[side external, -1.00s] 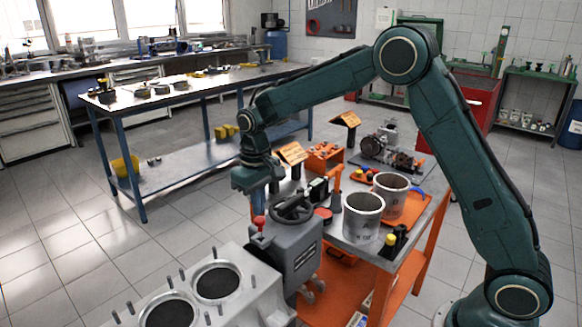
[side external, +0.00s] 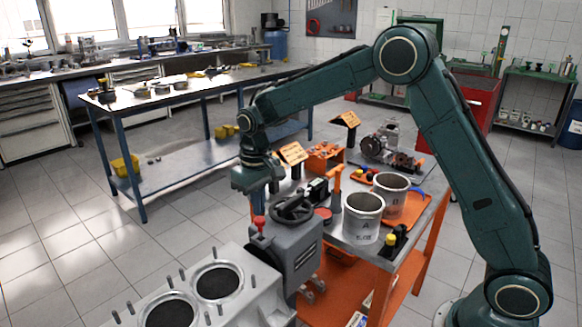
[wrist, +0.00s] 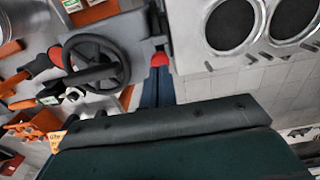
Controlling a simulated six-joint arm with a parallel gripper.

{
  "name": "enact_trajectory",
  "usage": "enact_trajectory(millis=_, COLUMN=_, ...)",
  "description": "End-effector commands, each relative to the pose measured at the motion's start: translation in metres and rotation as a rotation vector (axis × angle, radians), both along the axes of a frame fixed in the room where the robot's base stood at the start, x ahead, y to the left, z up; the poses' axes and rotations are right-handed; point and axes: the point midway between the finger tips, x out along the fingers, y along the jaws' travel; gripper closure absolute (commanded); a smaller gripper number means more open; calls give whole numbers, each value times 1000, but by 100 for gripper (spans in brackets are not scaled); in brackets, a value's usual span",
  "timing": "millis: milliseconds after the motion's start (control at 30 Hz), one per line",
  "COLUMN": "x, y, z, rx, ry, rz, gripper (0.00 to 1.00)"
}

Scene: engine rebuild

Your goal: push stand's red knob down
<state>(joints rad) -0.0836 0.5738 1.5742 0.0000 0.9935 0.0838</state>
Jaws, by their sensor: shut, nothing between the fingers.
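The stand is a grey box (side external: 300,252) with a black handwheel (side external: 292,209) on it, beside the engine block. Its red knob (side external: 259,222) sticks up at the box's left edge. The knob also shows in the wrist view (wrist: 159,59), between the handwheel and the block's bores. My gripper (side external: 258,207) points down just above the knob; its dark fingers are shut and empty. In the wrist view the fingers (wrist: 157,84) reach toward the knob. I cannot tell whether the tips touch it.
The engine block (side external: 235,297) with upright studs stands in front. Right of the stand, an orange bench (side external: 343,238) carries two grey cylinders (side external: 362,218), a black part with a yellow top (side external: 391,241) and an orange bin (side external: 325,157). Open floor lies to the left.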

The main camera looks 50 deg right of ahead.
Motion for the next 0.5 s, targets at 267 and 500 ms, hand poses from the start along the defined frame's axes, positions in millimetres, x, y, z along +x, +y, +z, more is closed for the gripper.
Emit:
enact_trajectory(millis=267, x=0, y=0, z=-3, rx=0, ry=1, rz=0, gripper=100)
enact_trajectory(millis=500, x=0, y=0, z=-6, rx=0, ry=1, rz=0, gripper=100)
